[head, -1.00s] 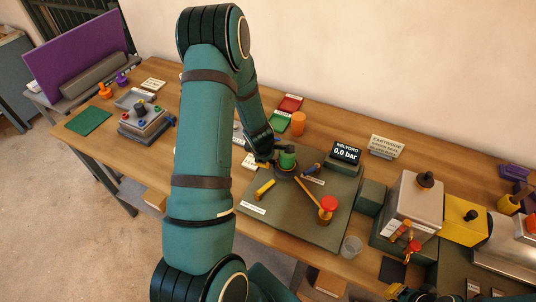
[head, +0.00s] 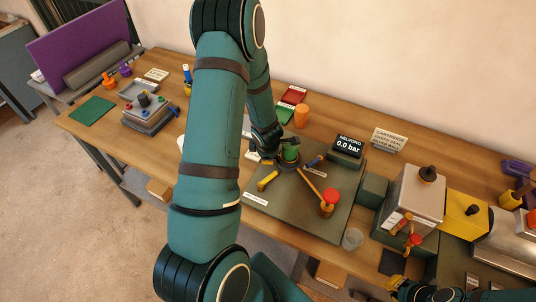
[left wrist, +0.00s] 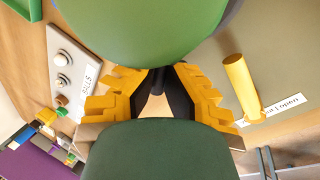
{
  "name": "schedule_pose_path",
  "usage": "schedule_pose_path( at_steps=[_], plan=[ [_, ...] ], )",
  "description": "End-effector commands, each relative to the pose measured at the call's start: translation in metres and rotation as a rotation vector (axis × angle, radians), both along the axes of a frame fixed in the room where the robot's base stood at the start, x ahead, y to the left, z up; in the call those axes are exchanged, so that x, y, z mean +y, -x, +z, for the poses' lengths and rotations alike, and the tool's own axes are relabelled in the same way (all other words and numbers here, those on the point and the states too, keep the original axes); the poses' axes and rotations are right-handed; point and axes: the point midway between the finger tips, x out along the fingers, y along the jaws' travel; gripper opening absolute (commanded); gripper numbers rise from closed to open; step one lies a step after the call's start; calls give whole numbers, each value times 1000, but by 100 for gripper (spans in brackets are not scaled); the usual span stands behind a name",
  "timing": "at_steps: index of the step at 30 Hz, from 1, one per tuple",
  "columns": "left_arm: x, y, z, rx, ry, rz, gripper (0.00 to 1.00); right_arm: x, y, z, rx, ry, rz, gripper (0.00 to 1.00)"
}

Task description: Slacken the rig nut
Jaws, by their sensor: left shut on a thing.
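The rig is a grey-green board (head: 328,228) on the bench, with a green round nut (head: 290,154) on a dark round base. The nut fills the top of the left wrist view (left wrist: 140,25). My left gripper (head: 277,148) is at the nut and shut on it, and its arm hides part of the bench. Its yellow toothed fingers (left wrist: 158,85) show in the left wrist view, their tips at the nut's edge. A yellow handle, a blue handle and an orange lever surround the base. My right gripper (head: 397,284) is at the lower right edge, its fingers too small to read.
A red knob (head: 330,196) stands at the lever's outer end. A display (head: 348,146) reading 0.0 bar stands behind the rig. An orange cylinder (head: 301,116) is at the back. A clear cup (head: 352,239) stands by the board's front corner. Grey and yellow boxes (head: 465,225) crowd the right.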

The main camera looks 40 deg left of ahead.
Motion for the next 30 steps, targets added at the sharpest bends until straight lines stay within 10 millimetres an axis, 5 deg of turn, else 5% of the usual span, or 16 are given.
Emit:
schedule_pose_path(
  at_steps=[1,3,5,17,30],
  plan=[
    [-2,3,-4,10,7,-2,0,0,0,-1,0,0,0,0],
    [-2,3,-4,9,6,-2,32,0,0,-1,0,0,0,0],
    [-2,3,-3,9,5,-2,47,0,0,-1,0,0,0,0],
    [-2,2,4,2,1,-3,47,0,0,0,0,0,0,0],
    [-13,13,53,1,0,-5,47,0,0,0,0,0,0,0]
  ],
)
